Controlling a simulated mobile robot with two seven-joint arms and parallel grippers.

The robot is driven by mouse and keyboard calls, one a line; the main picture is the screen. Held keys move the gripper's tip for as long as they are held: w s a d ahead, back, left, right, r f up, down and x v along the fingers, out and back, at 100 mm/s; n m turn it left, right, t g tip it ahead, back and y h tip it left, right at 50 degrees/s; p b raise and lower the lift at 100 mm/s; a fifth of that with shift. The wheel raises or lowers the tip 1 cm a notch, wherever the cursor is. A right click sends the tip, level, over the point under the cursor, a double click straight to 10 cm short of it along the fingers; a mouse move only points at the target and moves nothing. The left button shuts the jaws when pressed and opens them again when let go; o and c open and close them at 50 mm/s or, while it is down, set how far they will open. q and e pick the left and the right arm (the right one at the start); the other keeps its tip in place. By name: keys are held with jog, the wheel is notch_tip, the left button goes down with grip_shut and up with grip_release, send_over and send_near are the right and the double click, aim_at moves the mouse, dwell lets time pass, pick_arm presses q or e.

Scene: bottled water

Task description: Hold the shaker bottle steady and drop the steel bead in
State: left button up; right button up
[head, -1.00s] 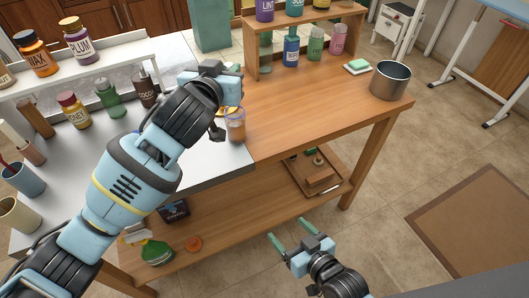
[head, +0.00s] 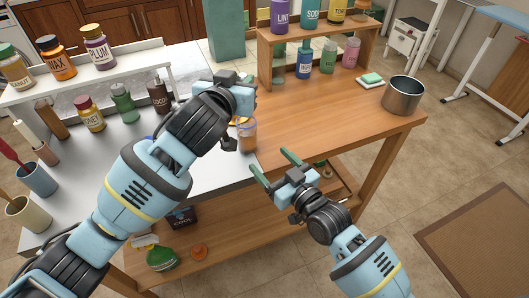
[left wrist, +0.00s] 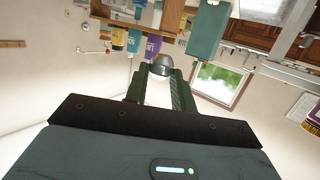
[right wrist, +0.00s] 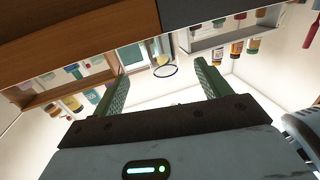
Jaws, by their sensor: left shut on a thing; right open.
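The shaker bottle (head: 247,137) is a clear cup with brownish contents, upright on the worktop where the grey surface meets the wood. My left gripper (head: 243,98) is above and slightly left of it in the head view, its fingers mostly hidden. In the left wrist view it is shut on the steel bead (left wrist: 162,62), a shiny grey round thing at its fingertips. The bead is hidden in the head view. My right gripper (head: 273,165) is open and empty, in front of and below the bottle, apart from it. The bottle's round rim (right wrist: 166,76) shows between the right fingers.
A metal pot (head: 402,96) and a green-and-white sponge (head: 370,80) are at the right of the table. A wooden shelf (head: 266,55) with several bottles stands behind. Several jars stand at the left. The wood between bottle and pot is clear.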

aim_at(253, 142)
jog(key=x, duration=1.1)
jog(key=shift+w+a, duration=0.15)
jog(key=shift+w, duration=0.1)
jog(key=c, duration=1.1)
jog(key=o, duration=0.3)
jog(key=shift+c, duration=1)
